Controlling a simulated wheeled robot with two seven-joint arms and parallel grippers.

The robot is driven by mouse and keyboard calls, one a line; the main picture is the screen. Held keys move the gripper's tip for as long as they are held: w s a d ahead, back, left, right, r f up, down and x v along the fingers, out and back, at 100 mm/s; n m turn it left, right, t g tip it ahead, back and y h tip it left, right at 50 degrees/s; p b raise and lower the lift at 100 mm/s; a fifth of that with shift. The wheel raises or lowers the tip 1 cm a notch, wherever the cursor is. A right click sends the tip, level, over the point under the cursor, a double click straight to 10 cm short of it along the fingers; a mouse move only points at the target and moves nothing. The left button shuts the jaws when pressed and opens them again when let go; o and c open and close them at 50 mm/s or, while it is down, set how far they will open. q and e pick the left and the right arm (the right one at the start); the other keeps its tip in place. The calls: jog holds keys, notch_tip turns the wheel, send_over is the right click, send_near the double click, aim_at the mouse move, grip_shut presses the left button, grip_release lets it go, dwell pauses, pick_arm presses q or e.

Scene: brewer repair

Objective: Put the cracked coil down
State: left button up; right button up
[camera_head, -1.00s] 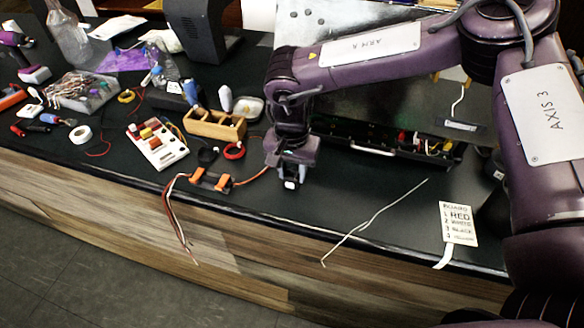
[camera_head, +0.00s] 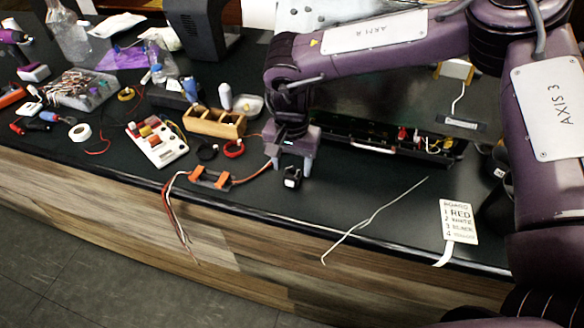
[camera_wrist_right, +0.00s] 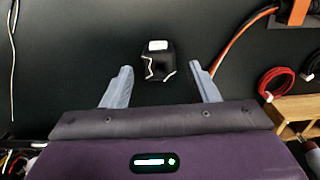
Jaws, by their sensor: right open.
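The cracked coil is a small black block with a white patch on top and a pale jagged line on its side. It (camera_head: 292,177) rests on the dark bench top near the front edge. In the right wrist view the coil (camera_wrist_right: 157,62) lies just beyond the fingertips, between their lines and apart from both. My right gripper (camera_head: 292,170) is open and empty, right behind the coil. Its two grey fingers (camera_wrist_right: 160,82) are spread wide. My left gripper is not in view.
An orange-ended part with wires (camera_head: 211,178) lies left of the coil. A wooden holder (camera_head: 214,124) and a red wire ring (camera_head: 233,149) are behind it. An open black chassis (camera_head: 385,140) stands back right. A white wire (camera_head: 375,213) and a label card (camera_head: 459,222) lie right.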

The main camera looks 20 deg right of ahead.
notch_tip(320, 180, up, 10)
dwell(0.3)
dwell(0.4)
